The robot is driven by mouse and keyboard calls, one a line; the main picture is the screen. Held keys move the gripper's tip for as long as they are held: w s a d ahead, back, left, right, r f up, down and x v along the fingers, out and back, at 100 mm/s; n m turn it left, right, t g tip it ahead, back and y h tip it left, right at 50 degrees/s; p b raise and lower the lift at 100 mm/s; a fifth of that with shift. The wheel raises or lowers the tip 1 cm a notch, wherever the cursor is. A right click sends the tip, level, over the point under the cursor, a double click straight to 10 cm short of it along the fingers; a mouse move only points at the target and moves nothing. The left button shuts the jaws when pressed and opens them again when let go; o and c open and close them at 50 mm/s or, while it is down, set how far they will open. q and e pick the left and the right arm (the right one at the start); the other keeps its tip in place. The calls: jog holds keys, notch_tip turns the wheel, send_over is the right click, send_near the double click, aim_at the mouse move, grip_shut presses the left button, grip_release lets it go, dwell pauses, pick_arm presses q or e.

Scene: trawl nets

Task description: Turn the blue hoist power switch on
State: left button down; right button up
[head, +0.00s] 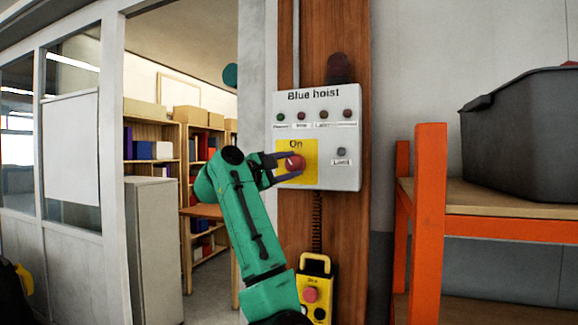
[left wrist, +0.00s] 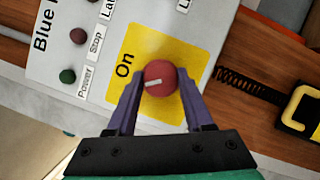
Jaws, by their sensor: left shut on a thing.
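The blue hoist control box (head: 340,178) is a pale panel labelled "Blue hoist", fixed to a wooden post. Its red rotary switch (head: 295,162) sits on a yellow plate (head: 312,149) marked "On". In the left wrist view the red switch (left wrist: 160,79) shows a white pointer mark lying nearly across the picture, not toward the word "On". My left gripper (head: 284,166) has its two purple fingers on either side of the switch, shut on it. The fingers also show in the left wrist view (left wrist: 161,98). My right gripper is not in view.
Small indicator lamps (head: 301,115) line the box's top. A yellow pendant control (head: 316,290) hangs below on a coiled cable. An orange shelf (head: 430,220) with a dark grey bin (head: 525,135) stands at right. A grey cabinet (head: 153,235) and doorway are at left.

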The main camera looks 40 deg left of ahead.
pick_arm(q)
jog(key=m, duration=0.1)
jog(key=m+g+p, duration=0.1)
jog(key=m, duration=0.1)
jog(key=shift+r+m, duration=0.3)
jog(key=shift+m+g+p, duration=0.5)
jog(key=shift+m+g, duration=0.3)
jog(key=shift+m, duration=0.7)
jog(key=c, duration=0.7)
grip_release()
jog(key=shift+r, duration=0.1)
jog(key=o, duration=0.4)
jog(key=shift+w+f, duration=0.15)
jog(key=shift+f, duration=0.05)
